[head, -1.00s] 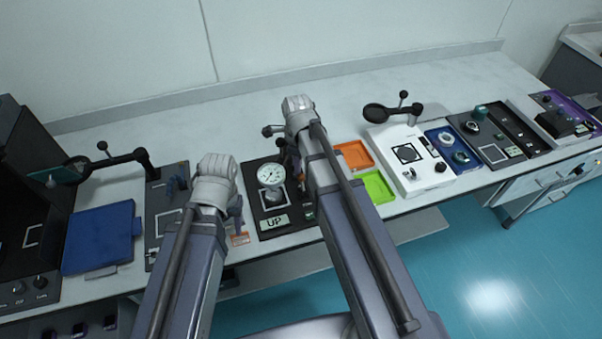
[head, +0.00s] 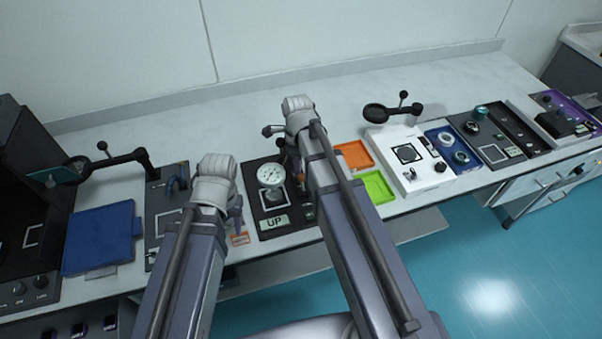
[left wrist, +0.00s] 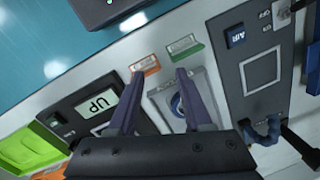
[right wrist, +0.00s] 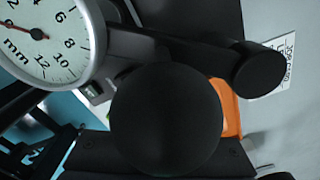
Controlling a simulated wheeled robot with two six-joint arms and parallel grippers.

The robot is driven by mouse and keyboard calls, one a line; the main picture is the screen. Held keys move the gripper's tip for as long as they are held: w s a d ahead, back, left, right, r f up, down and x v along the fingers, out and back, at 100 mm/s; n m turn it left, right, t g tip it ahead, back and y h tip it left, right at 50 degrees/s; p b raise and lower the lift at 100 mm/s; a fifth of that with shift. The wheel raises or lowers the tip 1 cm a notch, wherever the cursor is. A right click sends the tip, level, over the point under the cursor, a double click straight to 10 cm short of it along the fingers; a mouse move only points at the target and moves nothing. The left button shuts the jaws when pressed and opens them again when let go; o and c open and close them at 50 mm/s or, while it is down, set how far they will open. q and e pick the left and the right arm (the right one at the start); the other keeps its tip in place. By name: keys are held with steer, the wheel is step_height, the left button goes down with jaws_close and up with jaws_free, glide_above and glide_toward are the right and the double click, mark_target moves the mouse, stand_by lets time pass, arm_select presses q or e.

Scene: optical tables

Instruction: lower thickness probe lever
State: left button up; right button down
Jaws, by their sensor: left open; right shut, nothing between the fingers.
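The thickness probe (head: 271,197) is a dark base with a round white dial gauge (head: 270,175) and a display (head: 274,222) reading "UP". The dial (right wrist: 42,38) also fills the upper left of the right wrist view. The probe's lever shows there as a dark arm (right wrist: 195,55) with a large black ball knob (right wrist: 165,118) close to the camera. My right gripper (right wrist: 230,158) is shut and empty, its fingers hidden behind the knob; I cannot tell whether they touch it. My left gripper (left wrist: 160,75) is open and empty above the bench, left of the probe.
Orange (head: 354,155) and green (head: 376,187) trays lie right of the probe. A white instrument (head: 408,155) stands further right. A dark panel (head: 166,210) and a blue pad (head: 100,238) lie to the left. The bench behind the probe is clear.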

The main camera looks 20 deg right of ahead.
mark_target(302, 176)
steer(key=shift+s, duration=0.35)
steer(key=shift+s, duration=1.5)
steer(key=r+p, duration=0.2)
steer(key=w+r+p, duration=0.1)
steer(key=r+p, duration=0.4)
steer(key=shift+w+r, duration=0.1)
steer(key=shift+w, duration=0.05)
arm_select(q)
step_height(302, 176, up, 7)
stand_by(0.5)
